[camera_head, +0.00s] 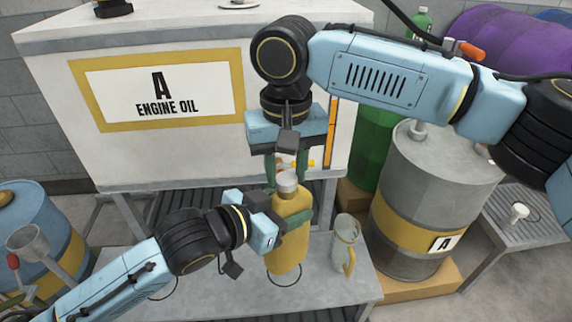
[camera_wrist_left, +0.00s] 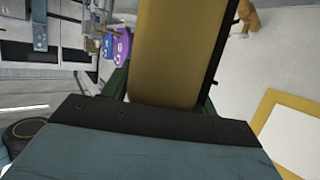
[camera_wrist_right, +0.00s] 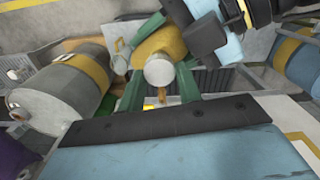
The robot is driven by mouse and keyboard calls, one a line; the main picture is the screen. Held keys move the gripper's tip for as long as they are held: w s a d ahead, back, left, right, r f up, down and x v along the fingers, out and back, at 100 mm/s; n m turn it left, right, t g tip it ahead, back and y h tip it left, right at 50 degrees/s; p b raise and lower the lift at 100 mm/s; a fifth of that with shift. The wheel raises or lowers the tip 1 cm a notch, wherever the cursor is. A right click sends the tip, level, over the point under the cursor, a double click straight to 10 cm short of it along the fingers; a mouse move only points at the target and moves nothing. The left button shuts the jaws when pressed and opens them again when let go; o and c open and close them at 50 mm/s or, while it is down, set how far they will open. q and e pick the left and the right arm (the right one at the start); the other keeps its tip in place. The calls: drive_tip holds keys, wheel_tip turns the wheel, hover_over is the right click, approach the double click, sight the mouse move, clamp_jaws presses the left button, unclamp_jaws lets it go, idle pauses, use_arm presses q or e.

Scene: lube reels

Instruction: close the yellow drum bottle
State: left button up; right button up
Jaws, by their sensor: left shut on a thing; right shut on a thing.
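The yellow bottle (camera_head: 287,250) is upright over the front bench. It also fills the middle of the left wrist view (camera_wrist_left: 167,50). My left gripper (camera_head: 284,222) is shut on its body from the left. A pale grey cap (camera_head: 287,185) is at the top of the bottle's neck. My right gripper (camera_head: 287,174) points down from above and is shut on this cap, which shows between its green fingers in the right wrist view (camera_wrist_right: 159,71). How far the cap is seated is hidden. I cannot tell whether the bottle's base touches the bench.
The bench (camera_head: 225,288) has dark ring marks. A clear jug with a yellow handle (camera_head: 346,242) stands right of the bottle. The white engine oil tank (camera_head: 210,75) is behind. A grey drum (camera_head: 432,185) stands right, a blue drum (camera_head: 35,225) left.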

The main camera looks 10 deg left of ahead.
drive_tip(key=shift+f, duration=0.15)
drive_tip(key=shift+m, duration=0.6)
drive_tip(key=m, duration=1.2)
drive_tip(key=shift+d+m, duration=0.1)
drive_tip(key=shift+m, duration=0.3)
drive_tip(key=m, duration=0.5)
drive_tip(key=shift+s+m, duration=0.15)
drive_tip(key=shift+m, duration=0.25)
drive_tip(key=m, duration=0.3)
drive_tip(key=shift+m, duration=0.4)
drive_tip(key=o, duration=1)
